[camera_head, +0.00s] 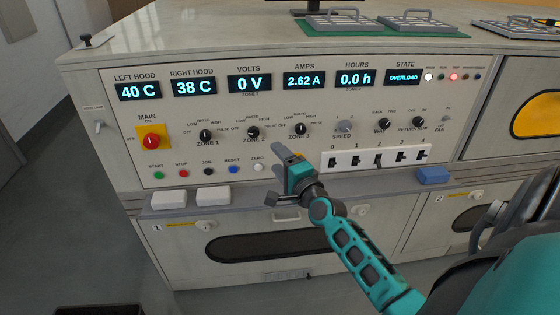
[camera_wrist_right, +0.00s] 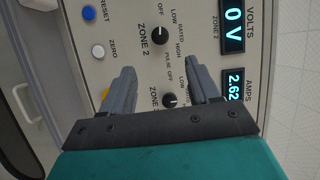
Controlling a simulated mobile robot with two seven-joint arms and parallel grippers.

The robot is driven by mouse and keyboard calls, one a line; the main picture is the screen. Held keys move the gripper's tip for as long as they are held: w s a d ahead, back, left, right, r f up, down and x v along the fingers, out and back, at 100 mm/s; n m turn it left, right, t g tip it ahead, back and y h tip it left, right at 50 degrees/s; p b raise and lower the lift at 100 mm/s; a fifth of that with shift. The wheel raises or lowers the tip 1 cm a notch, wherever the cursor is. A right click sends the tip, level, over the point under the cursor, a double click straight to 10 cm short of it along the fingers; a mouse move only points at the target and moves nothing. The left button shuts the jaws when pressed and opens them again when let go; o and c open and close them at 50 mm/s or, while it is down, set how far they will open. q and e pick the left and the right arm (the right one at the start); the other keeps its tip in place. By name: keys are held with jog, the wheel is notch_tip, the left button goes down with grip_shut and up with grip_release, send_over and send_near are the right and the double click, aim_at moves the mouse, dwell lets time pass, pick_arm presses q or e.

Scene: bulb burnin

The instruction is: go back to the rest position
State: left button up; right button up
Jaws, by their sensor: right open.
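My right gripper (camera_head: 279,158) is in front of the control panel (camera_head: 215,160), below the Zone 2 knob (camera_head: 253,132) and Zone 3 knob (camera_head: 300,129). In the right wrist view its fingers (camera_wrist_right: 163,84) are apart with nothing held. The Zone 3 knob (camera_wrist_right: 169,100) shows between them, and the Zone 2 knob (camera_wrist_right: 160,35) lies beyond the tips. I cannot tell how far the fingertips are from the panel. My left gripper is not in view.
The volts display (camera_head: 249,84) reads 0 V, amps (camera_head: 304,80) 2.62 A, and the state display (camera_head: 407,76) OVERLOAD. A white switch strip (camera_head: 345,160) is right of the gripper. A ledge below the panel holds white blocks (camera_head: 169,199) and a blue block (camera_head: 433,175). Racks (camera_head: 340,22) stand on top.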

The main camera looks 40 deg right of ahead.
jog(key=s+a+f+n+g+y, duration=0.2)
jog(key=s+a+f+n+g, duration=0.1)
jog(key=s+a+f+n, duration=0.5)
jog(key=s+a+f+n+g+y, duration=0.2)
jog(key=s+a+f+n+g, duration=0.2)
jog(key=s+a+f+n, duration=0.4)
jog(key=s+a+n, duration=0.4)
jog(key=a+n, duration=0.1)
jog(key=n, duration=0.1)
jog(key=shift+s+y, duration=0.25)
jog(key=shift+y, duration=0.15)
